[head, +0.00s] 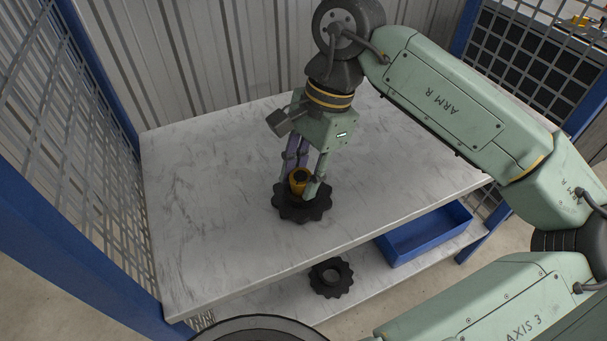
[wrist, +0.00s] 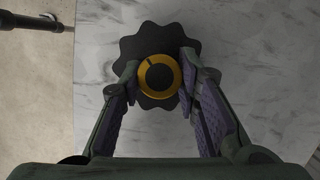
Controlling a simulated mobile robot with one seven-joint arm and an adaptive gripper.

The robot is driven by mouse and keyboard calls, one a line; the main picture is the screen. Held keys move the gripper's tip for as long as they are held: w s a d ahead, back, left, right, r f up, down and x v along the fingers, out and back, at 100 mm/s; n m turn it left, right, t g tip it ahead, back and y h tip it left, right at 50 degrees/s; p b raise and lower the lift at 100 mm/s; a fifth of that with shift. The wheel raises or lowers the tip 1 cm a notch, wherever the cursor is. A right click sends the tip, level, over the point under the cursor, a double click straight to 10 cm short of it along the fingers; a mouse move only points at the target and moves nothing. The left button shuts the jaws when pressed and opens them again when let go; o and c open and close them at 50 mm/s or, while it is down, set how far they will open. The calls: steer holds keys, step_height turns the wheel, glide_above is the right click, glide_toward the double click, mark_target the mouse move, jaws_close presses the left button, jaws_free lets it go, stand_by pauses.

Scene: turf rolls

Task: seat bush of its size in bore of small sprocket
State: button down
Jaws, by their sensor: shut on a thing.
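A yellow bush (head: 299,176) with a dark round opening is held between the fingers of my gripper (head: 301,186). It also shows in the wrist view (wrist: 146,94), with a finger at each side. Directly below it, a black toothed sprocket (head: 288,211) lies flat on the marble-topped table; its lobed rim shows around the bush in the wrist view (wrist: 156,32). The bush covers the middle of this sprocket, so its bore is hidden. I cannot tell whether the bush's lower end is in the bore or just above it. Another black sprocket (head: 318,280) with an open bore lies on the lower shelf.
The table top (head: 210,220) is otherwise clear around the sprocket. A blue open bin (head: 425,243) sits on the lower shelf (head: 380,285) at the right. Blue-framed mesh fencing (head: 75,170) stands at the left, and a corrugated wall (head: 220,60) is behind.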

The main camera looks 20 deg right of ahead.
steer(key=c, duration=1.7)
jaws_free()
steer(key=shift+s+f, duration=0.2)
steer(key=shift+f, duration=0.55)
steer(key=shift+o, duration=1.4)
steer(key=shift+w+f, duration=0.15)
steer(key=shift+o, duration=1.1)
steer(key=shift+d, duration=0.1)
steer(key=shift+w+r, duration=0.1)
steer(key=shift+r, duration=0.1)
step_height(320, 180, up, 2)
steer(key=shift+w+p, duration=0.1)
steer(key=shift+p, duration=0.95)
steer(key=v, duration=0.6)
steer(key=shift+d+r, duration=0.15)
steer(key=shift+r, duration=0.2)
